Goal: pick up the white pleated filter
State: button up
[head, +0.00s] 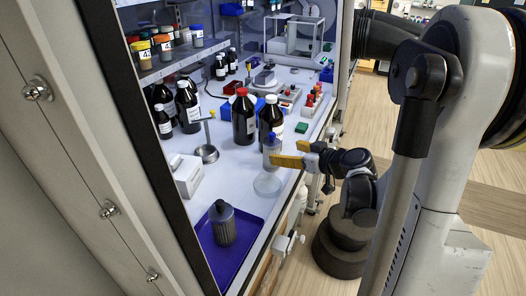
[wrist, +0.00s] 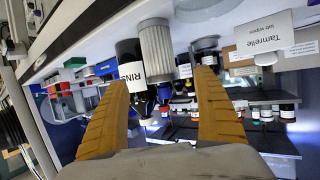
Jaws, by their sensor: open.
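The pale, upright pleated filter (head: 271,148) stands on the bench beside the dark bottles in the head view. In the wrist view the filter (wrist: 157,48) appears upside down, with its ribbed side showing between the two finger tips. My gripper (head: 286,154) has yellow fingers and is open. One finger overlaps the filter's lower part in the head view; I cannot tell whether it touches. In the wrist view my gripper (wrist: 160,76) has its fingers spread on either side of the filter, with nothing clamped.
A dark bottle labelled RINSE (wrist: 129,65) stands close beside the filter. A red-capped bottle (head: 243,117) is behind. A clear dish (head: 267,184) lies in front. A dark ribbed cylinder (head: 223,223) stands on a blue tray (head: 254,222). The cabinet frame (head: 160,180) borders the left.

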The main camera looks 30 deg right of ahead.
aim_at(272, 148)
jog(key=b+x, duration=0.2)
jog(key=x, duration=0.6)
jog(key=shift+w, duration=0.1)
jog(key=shift+r, duration=0.1)
jog(key=c, duration=1.4)
